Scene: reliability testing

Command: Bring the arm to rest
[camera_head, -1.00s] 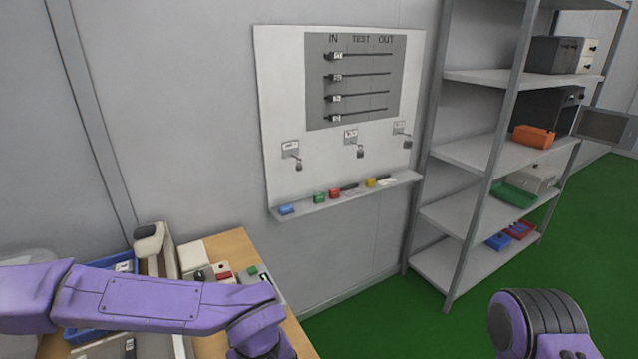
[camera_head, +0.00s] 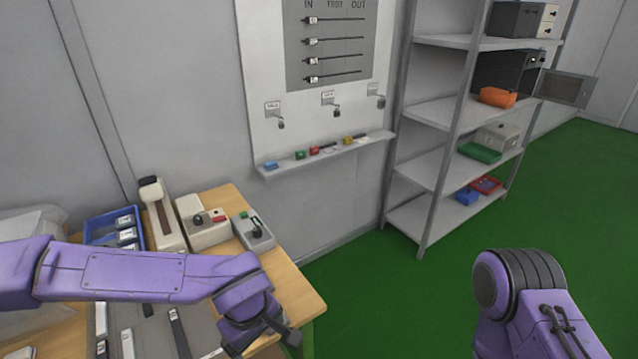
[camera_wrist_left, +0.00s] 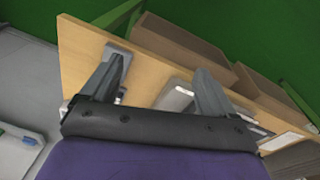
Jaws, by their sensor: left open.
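My left arm (camera_head: 130,275) is purple and reaches in from the left, above the wooden table (camera_head: 310,290). Its gripper is partly seen past the wrist in the head view, near the table's right front part. In the left wrist view the two grey fingers of my left gripper (camera_wrist_left: 160,82) are spread apart, with nothing between them. A wooden surface (camera_wrist_left: 160,65) lies beyond them. My right arm (camera_head: 530,300) shows at the lower right, over the green floor; its gripper is out of view.
The table holds a blue tray (camera_head: 88,232), a lever box (camera_head: 162,222), a beige box with a red part (camera_head: 205,232) and a grey switch box (camera_head: 254,233). A wall board (camera_head: 268,75) hangs behind. A grey shelf (camera_head: 430,185) stands right of it. Green floor is open between.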

